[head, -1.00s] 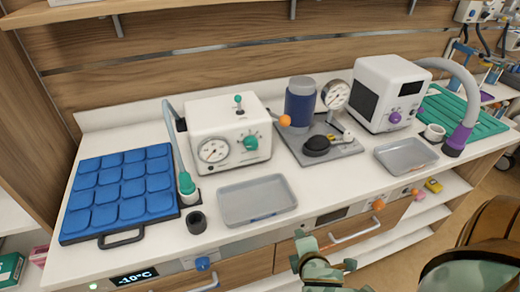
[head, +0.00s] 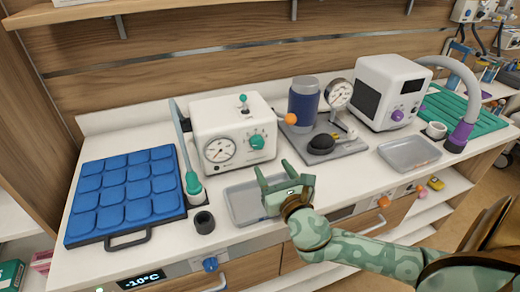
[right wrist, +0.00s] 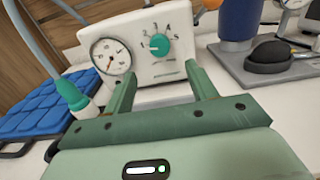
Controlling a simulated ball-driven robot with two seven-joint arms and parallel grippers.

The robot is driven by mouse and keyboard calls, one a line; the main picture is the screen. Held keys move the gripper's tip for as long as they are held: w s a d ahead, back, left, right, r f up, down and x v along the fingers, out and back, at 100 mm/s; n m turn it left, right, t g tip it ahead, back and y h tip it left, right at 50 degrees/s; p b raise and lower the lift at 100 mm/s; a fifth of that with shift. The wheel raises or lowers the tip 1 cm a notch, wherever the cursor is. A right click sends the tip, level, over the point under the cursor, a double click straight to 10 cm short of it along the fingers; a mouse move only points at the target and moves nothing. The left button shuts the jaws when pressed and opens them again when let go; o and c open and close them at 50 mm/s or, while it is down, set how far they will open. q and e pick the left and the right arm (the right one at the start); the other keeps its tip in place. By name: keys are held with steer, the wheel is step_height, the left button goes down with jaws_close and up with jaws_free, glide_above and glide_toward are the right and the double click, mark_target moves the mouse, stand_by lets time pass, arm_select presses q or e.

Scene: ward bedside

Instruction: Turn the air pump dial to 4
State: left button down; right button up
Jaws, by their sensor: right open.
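My right gripper (head: 273,172) is open and empty, above the grey tray and in front of the pump. In the right wrist view the dial shows between and beyond its fingers, apart from them. My left gripper is out of view.
A grey tray (head: 241,207) lies below my right gripper. A green-tipped hose wand (head: 193,184) and blue padded mat (head: 122,192) are at left. A blue canister (head: 303,104), black knob (head: 321,144) and white box with purple knob (head: 390,90) stand at right.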

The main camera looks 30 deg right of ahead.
mark_target(259, 146)
steer(key=b+x, duration=0.1)
steer(key=x, duration=0.8)
steer(key=shift+w+d, duration=0.15)
steer(key=shift+w, duration=0.2)
steer(key=shift+c, duration=0.4)
steer(key=c, duration=0.9)
